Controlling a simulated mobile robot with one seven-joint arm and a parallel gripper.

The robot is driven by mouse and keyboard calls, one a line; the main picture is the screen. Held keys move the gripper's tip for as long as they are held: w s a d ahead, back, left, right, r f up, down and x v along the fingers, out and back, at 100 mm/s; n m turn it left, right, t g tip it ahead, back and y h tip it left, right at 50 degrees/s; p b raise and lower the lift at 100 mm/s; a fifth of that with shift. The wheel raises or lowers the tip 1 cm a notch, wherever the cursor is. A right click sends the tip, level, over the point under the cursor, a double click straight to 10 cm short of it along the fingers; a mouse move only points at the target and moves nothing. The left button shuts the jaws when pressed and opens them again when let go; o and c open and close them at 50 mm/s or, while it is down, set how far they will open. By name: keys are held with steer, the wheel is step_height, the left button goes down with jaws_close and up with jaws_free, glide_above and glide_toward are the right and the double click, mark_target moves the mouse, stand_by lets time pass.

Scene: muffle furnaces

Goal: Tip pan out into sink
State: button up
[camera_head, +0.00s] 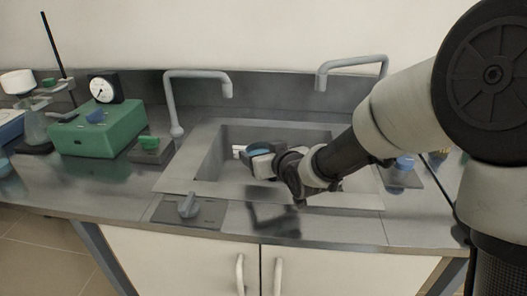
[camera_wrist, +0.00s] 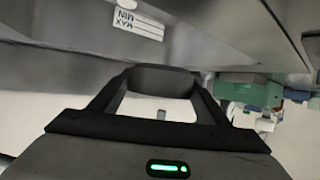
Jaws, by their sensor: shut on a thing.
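The sink (camera_head: 212,152) is set in the steel counter in the middle of the head view. My gripper (camera_head: 247,152) reaches into the space over its basin from the right. In the wrist view my gripper (camera_wrist: 160,88) has its two black fingers closing on a dark grey, rounded piece (camera_wrist: 160,79), which I take to be the pan. Only this near part shows clearly. In the head view the pan cannot be told apart from the gripper. The pan's tilt and contents cannot be seen.
Two grey taps arch over the sink, at left (camera_head: 198,75) and right (camera_head: 350,63). A green box (camera_head: 100,130) and a round dial (camera_head: 105,87) stand at the left. Cabinet doors (camera_head: 185,262) are below.

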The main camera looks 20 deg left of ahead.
steer(key=shift+f+b, duration=0.7)
steer(key=shift+f, duration=0.75)
steer(key=shift+w+r+m, duration=0.1)
steer(key=shift+r+m, duration=0.2)
steer(key=shift+r, duration=0.05)
steer(key=shift+g, duration=0.3)
steer(key=shift+r+m+g+y+p, duration=0.55)
steer(key=shift+m+y+p, duration=0.4)
steer(key=shift+p, duration=1.5)
steer(key=shift+d+r+m+g+y+p, duration=0.15)
steer(key=shift+r+m+y+p, duration=0.15)
steer(key=shift+m+p, duration=0.65)
steer(key=shift+d+r+m+g+y+p, duration=0.15)
steer(key=shift+m+y+p, duration=0.2)
steer(key=shift+p, duration=0.95)
stand_by(1.2)
